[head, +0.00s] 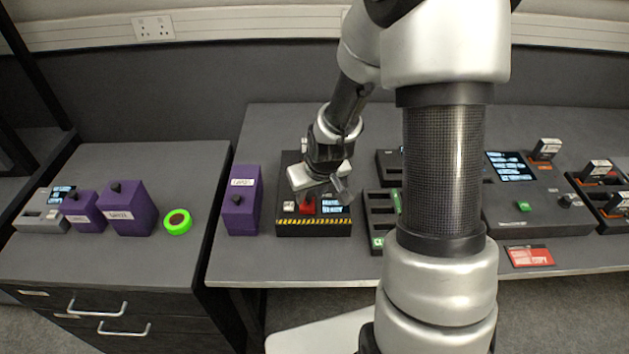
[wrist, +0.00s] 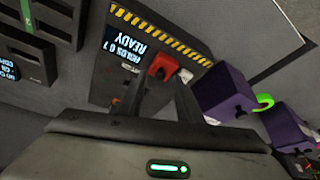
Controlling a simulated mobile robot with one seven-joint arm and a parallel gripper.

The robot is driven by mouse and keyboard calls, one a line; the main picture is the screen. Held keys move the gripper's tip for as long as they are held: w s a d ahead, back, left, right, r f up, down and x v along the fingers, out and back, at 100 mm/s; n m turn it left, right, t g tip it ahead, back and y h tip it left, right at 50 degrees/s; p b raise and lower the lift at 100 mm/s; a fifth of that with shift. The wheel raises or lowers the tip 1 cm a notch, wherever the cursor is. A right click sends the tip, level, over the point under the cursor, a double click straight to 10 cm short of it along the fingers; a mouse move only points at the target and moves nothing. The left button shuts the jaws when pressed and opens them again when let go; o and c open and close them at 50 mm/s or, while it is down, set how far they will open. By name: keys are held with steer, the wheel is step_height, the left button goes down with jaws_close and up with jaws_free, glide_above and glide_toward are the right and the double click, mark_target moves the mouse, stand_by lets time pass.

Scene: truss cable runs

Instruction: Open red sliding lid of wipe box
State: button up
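The wipe box (head: 283,218) is a dark box on the middle bench with a yellow-and-black striped front edge and a small lit display reading READY. A red lid piece (head: 307,205) sits on its top near the front, between a small white label and the display. The red piece also shows in the wrist view (wrist: 162,67). My gripper (head: 322,195) hangs over the box top from above. In the wrist view its two fingers (wrist: 161,80) stand apart with nothing held between them, and the red piece lies at their tips. I cannot tell whether they touch it.
A purple box (head: 242,205) stands close left of the wipe box. Dark slotted trays (head: 381,208) stand close to its right. More purple boxes (head: 126,210) and a green ring (head: 178,232) are on the left cabinet. A larger console (head: 540,212) is at right.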

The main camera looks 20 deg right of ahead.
steer(key=a+p+v, duration=0.1)
steer(key=p+v, duration=0.2)
steer(key=v, duration=1.3)
steer(key=shift+s+d+r, duration=0.2)
steer(key=shift+d+r, duration=0.15)
steer(key=shift+d, duration=0.2)
steer(key=s+a+r+m+t, duration=0.15)
steer(key=a+r, duration=0.25)
steer(key=r, duration=0.4)
steer(key=s+d+r+p, duration=0.2)
steer(key=s+r, duration=0.6)
steer(key=s, duration=0.5)
steer(key=shift+s+r+h, duration=0.25)
steer(key=shift+r+h, duration=0.05)
steer(key=shift+r, duration=0.05)
